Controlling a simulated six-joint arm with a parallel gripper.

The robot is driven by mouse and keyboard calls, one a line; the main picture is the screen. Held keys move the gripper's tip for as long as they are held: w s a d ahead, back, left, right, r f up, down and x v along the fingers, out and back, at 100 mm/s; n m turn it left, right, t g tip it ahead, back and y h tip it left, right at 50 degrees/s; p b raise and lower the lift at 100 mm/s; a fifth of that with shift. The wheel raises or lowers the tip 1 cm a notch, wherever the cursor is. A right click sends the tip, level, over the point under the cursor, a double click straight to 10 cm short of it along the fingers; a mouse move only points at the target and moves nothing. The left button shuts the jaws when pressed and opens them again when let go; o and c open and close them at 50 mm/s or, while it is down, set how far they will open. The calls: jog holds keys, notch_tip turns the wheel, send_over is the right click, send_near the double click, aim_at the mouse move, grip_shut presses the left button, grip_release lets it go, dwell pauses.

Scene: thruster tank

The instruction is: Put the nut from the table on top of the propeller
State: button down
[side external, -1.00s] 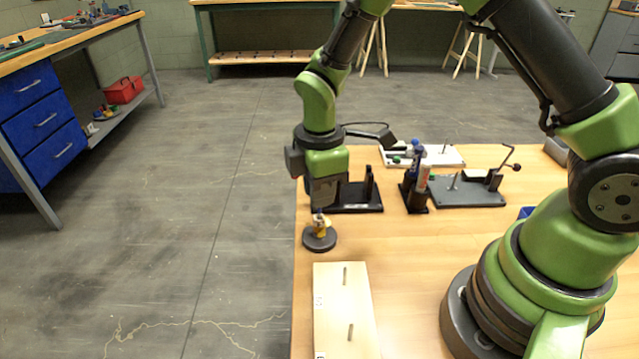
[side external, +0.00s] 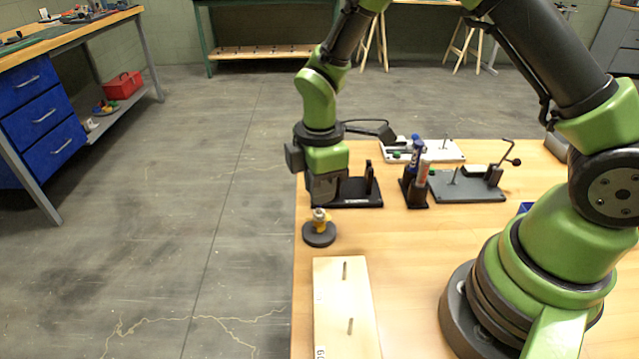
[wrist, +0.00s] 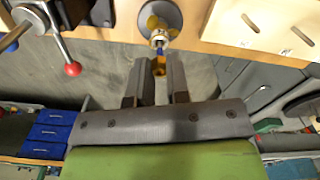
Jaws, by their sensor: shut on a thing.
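The yellow propeller (side external: 320,226) sits on a dark round base at the table's left edge. In the wrist view the propeller (wrist: 151,24) shows at the top centre, with a silvery shaft end pointing towards my gripper. My gripper (side external: 322,200) is just above the propeller in the side view. The fingertips are hard to make out in the side view.
A pale wooden block (side external: 342,300) with two slots lies in front of the propeller. A black stand (side external: 355,195), a holder with bottles (side external: 415,185) and a grey fixture (side external: 465,188) stand behind and to the right. The floor drops away left of the table edge.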

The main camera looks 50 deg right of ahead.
jog(key=shift+f, duration=0.2)
jog(key=shift+f, duration=0.45)
jog(key=shift+f, duration=0.5)
jog(key=shift+f, duration=0.25)
jog(key=shift+f, duration=0.15)
dwell(0.6)
jog(key=c, duration=1)
grip_release()
notch_tip(320, 180, up, 14)
